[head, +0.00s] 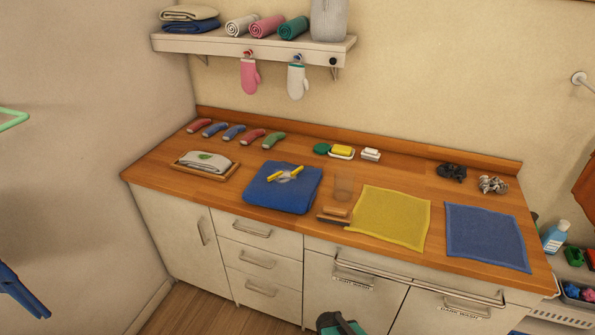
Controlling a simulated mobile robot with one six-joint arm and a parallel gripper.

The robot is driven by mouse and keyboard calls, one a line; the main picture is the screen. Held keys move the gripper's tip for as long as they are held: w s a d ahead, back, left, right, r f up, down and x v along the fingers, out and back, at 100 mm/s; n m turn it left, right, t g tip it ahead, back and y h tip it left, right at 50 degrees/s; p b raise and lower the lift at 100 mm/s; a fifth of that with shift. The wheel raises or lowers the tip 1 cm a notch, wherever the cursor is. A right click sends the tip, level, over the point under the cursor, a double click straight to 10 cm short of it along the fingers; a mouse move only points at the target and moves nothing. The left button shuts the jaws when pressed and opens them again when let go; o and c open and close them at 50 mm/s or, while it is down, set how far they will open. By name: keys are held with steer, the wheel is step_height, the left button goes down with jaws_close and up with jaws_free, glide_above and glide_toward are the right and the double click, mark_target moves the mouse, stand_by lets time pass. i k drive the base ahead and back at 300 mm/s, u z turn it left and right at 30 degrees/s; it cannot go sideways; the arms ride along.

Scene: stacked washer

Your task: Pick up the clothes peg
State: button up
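A small yellow object (272,176), which looks like the clothes peg, lies on a folded blue cloth (262,197) on the wooden counter. A pale thing (288,179) sits against it, and a second yellow piece shows at its right; I cannot tell whether the yellow parts are one object. My gripper (341,322) seems to be the teal and dark shape at the bottom edge, in front of the cabinets and well apart from the peg. It is mostly cut off, so its fingers cannot be made out.
A clear cup (343,187) and a wooden brush (334,217) stand right of the blue cloth. A tray (180,167) with a grey cloth is at its left. Yellow (391,216) and blue (487,238) mats lie right. A shelf (255,45) hangs above. A rail (420,278) crosses the cabinet front.

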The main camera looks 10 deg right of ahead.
mark_target(299, 169)
steer(key=k, duration=1.3)
steer(key=u, duration=0.15)
steer(key=i, duration=0.8)
steer(key=u, duration=0.75)
steer(key=i, duration=0.55)
steer(key=u, duration=0.75)
steer(key=i, duration=0.5)
steer(key=u, duration=0.25)
